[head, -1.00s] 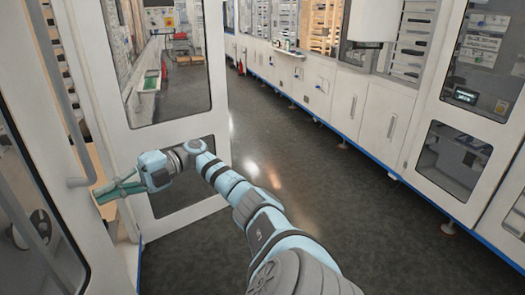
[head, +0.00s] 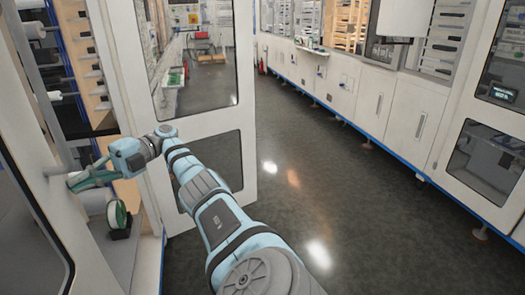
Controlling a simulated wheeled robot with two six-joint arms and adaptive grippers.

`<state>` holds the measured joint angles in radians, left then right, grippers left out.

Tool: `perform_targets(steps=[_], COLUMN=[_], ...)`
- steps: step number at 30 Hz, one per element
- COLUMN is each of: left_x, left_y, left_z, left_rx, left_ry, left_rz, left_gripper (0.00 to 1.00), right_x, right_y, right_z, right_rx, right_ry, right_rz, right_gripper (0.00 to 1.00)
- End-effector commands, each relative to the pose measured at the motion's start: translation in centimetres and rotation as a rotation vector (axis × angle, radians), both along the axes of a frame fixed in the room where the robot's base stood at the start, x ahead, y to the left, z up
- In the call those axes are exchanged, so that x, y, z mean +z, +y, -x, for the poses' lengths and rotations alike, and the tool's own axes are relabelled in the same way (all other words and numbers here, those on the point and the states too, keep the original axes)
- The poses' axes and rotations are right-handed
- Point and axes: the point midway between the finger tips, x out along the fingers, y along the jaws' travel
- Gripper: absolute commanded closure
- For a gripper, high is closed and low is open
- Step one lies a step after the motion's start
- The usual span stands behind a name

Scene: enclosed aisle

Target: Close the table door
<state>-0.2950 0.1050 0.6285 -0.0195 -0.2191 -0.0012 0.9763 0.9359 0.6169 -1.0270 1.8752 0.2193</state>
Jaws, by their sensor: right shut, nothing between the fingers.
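A white door with two glass panes (head: 194,123) stands open into the aisle, left of the middle in the head view. A second white-framed door (head: 38,130) with a vertical bar handle (head: 50,125) is at the left edge. My right gripper (head: 78,182) is shut, with nothing held. Its fingers are at the lower end of that handle; I cannot tell whether they touch it. My right arm crosses in front of the open door's lower pane. My left gripper is not in view.
Between the doors, an opening shows shelves and spools, with a green and white spool (head: 118,218) low down. White cabinets (head: 375,100) line the aisle's right side. The dark floor (head: 330,190) between is clear.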

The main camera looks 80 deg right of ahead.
Motion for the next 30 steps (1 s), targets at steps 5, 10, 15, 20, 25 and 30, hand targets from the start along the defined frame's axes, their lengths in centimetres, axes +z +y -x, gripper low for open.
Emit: perform_targets(steps=[5, 10, 15, 20, 25, 30], left_x=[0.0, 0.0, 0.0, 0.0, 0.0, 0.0], left_y=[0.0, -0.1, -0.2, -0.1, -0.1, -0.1], left_z=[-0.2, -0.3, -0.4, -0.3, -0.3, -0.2], left_rx=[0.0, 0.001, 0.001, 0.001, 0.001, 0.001], left_ry=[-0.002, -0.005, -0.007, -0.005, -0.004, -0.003], left_rz=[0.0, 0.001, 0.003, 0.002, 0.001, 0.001], left_gripper=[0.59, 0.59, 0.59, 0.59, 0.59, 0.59], right_x=[0.0, 0.0, 1.7, 5.9, 9.5, 10.3], right_y=[0.4, 0.5, 0.5, 0.2, -0.3, -0.6], right_z=[-0.5, -0.6, -0.6, -0.1, 0.5, 0.8], right_rx=[0.0, 0.001, 0.005, 0.007, 0.007, 0.004], right_ry=[-0.002, -0.002, -0.01, -0.02, -0.021, -0.015], right_rz=[-0.005, -0.005, -0.005, -0.01, -0.013, -0.013], right_gripper=[1.0, 1.0, 1.0, 1.0, 1.0, 1.0])
